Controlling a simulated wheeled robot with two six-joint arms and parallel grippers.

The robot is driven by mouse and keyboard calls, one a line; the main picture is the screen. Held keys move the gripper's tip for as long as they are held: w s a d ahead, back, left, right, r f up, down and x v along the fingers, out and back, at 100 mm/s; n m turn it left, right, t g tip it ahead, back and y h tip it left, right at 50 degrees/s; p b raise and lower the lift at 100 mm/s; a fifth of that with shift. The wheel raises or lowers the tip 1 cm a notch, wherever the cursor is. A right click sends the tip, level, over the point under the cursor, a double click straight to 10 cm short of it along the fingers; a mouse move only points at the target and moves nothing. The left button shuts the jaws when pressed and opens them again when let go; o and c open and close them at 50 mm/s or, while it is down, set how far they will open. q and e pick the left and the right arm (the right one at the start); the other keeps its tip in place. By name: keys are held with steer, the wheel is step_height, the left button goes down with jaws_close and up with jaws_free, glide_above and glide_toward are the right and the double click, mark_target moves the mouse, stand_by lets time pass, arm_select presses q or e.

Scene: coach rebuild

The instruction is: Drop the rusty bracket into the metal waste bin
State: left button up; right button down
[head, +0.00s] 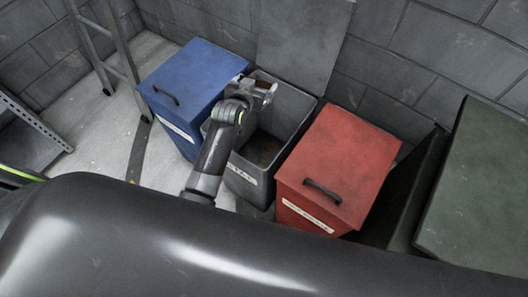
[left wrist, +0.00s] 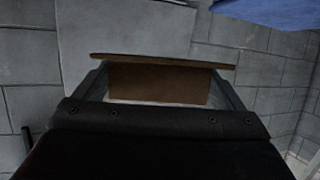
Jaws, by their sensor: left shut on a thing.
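The rusty bracket (left wrist: 158,84) is a brown angled piece held between the fingers in the left wrist view. In the head view, a small brown part of it (head: 266,86) shows at the tip of my left gripper (head: 256,90), which is shut on it. The grey metal waste bin (head: 290,118) stands open, its label partly legible. The gripper and bracket are over the back left part of the bin's opening, seemingly above the rim; the exact height is hard to tell. My right gripper is not in view.
The bin's grey lid (head: 302,40) stands raised at the wall. A closed blue bin (head: 193,82) is on the left and a closed red bin (head: 340,165) on the right. A dark green container (head: 480,195) stands far right. A ladder (head: 104,50) leans at the left.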

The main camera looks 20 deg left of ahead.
arm_select(q)
step_height(320, 180, down, 2)
steer(key=shift+f+b, duration=0.3)
steer(key=shift+b, duration=0.25)
steer(key=shift+f+b, duration=2.55)
steer(key=shift+b, duration=0.45)
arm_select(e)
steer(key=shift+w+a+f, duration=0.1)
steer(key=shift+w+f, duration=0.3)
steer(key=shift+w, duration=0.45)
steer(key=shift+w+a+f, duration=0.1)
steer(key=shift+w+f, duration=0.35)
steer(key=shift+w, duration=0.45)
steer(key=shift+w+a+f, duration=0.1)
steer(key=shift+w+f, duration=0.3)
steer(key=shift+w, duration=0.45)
arm_select(q)
steer(key=o, duration=0.9)
steer(key=shift+c, duration=0.2)
